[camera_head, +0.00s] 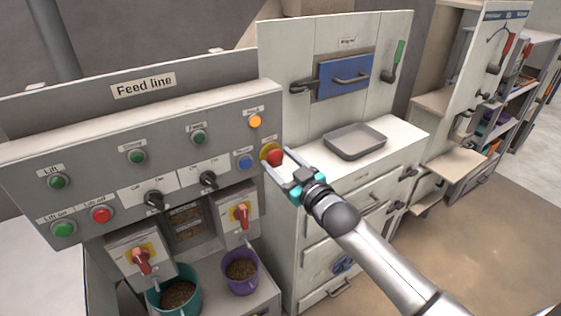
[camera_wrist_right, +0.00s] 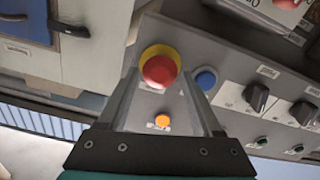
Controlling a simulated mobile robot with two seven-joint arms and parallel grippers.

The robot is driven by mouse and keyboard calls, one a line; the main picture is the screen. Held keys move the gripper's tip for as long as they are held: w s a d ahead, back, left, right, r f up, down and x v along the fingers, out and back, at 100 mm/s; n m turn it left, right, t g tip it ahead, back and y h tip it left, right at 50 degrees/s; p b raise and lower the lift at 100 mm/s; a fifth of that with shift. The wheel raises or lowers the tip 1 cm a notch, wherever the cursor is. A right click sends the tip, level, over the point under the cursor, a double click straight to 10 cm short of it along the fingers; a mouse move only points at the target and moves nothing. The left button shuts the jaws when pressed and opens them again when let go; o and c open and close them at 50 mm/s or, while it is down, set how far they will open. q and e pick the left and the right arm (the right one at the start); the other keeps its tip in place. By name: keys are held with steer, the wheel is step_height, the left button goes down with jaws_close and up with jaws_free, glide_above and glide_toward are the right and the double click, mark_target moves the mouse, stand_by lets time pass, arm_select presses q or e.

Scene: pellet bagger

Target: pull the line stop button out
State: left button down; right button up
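The line stop button (camera_head: 275,157) is a red mushroom head on a yellow collar at the right end of the "Feed line" panel (camera_head: 150,85). The line stop button shows large in the right wrist view (camera_wrist_right: 160,70), between the fingertips. My right gripper (camera_head: 278,160) points at the panel with its two fingers apart, one on each side of the red head. In the wrist view a slight gap seems to show between each finger and the head; I cannot tell any contact. The left gripper is not in view.
A blue button (camera_head: 245,162) and an orange lamp (camera_head: 255,121) sit close to the red head. Black knobs (camera_head: 208,180) and red-handled switches (camera_head: 241,214) are further left and below. A grey tray (camera_head: 355,142) lies on the counter to the right. Teal and purple buckets (camera_head: 240,278) stand below.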

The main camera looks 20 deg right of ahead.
jaws_close()
stand_by(0.3)
stand_by(0.3)
